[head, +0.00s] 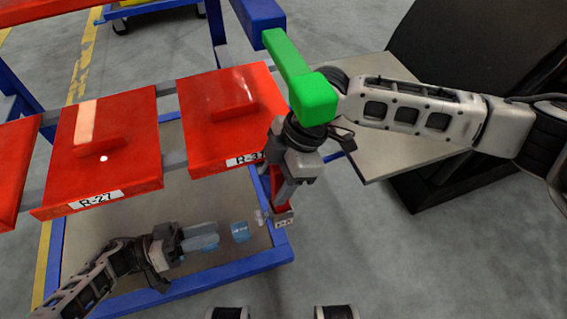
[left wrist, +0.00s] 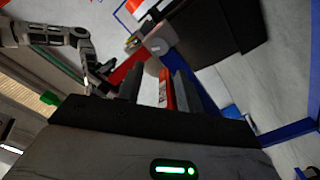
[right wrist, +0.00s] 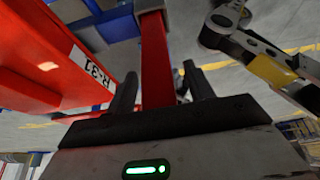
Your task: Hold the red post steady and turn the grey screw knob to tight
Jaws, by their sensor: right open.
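The red post (head: 278,198) stands at the rack's front right corner, with a small label near its lower end. My right gripper (head: 284,168) is at the post from above, its jaws open. In the right wrist view the post (right wrist: 155,60) runs between the two fingers, with gaps on both sides. My left gripper (head: 217,237) is low, to the left of the post, fingers apart and pointing toward it. In the left wrist view the labelled post (left wrist: 166,90) shows between and beyond the open fingers.
Red panels, one marked R-27 (head: 95,200), lie on the blue rack frame (head: 215,274), left of the post. A green block (head: 313,97) overlaps my right wrist in the head view. A grey board (head: 390,155) is behind my right arm. Floor is clear at lower right.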

